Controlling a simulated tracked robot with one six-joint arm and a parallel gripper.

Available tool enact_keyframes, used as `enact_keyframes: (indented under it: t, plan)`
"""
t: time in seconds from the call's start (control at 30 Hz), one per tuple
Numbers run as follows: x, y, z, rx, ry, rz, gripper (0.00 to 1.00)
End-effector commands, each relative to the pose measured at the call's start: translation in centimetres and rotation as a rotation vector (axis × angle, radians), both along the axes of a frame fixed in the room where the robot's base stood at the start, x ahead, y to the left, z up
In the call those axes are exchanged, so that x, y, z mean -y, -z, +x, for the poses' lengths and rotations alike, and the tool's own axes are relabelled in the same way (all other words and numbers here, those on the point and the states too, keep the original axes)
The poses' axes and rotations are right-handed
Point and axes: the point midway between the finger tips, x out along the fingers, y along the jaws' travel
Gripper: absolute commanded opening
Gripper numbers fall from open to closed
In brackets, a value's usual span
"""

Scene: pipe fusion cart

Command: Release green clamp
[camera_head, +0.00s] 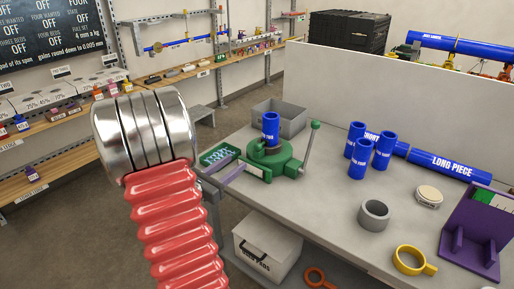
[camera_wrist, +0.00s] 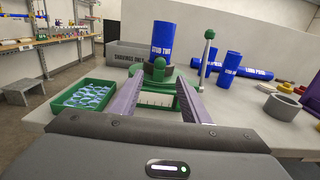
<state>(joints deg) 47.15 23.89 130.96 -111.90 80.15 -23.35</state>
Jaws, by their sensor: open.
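The green clamp (camera_head: 272,160) stands on the grey table with a short blue pipe (camera_head: 270,128) upright in it. In the wrist view the clamp (camera_wrist: 158,73) is straight ahead with the blue pipe (camera_wrist: 163,42) rising from its middle. Its lever (camera_head: 308,150) stands nearly upright on the right side. The lever also shows in the wrist view (camera_wrist: 205,58), topped by a green ball. My gripper (camera_wrist: 159,88) is open, with its purple fingers spread in front of the clamp and nothing seen between them but the clamp's flat base. Whether the fingers touch the clamp cannot be told.
A green tray (camera_wrist: 84,97) sits left of my gripper. A grey bin (camera_head: 288,112) stands behind the clamp. Several blue pipes (camera_head: 382,152), a grey ring (camera_head: 374,215) and a yellow clamp (camera_head: 411,262) lie to the right. The table between lever and pipes is clear.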

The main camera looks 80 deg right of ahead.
Motion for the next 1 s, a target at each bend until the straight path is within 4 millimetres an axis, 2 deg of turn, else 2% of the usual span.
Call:
enact_keyframes:
  t: [0.2,0.37,0.57,1.0]
  plan:
    - [0.1,0.0,-0.1,0.001,0.001,0.001,0.42]
    - [1.0,0.0,-0.4,0.002,0.002,0.0,0.42]
    - [3.2,0.0,-1.5,0.001,0.004,0.001,0.42]
    - [9.3,0.0,-4.1,0.004,0.004,0.001,0.42]
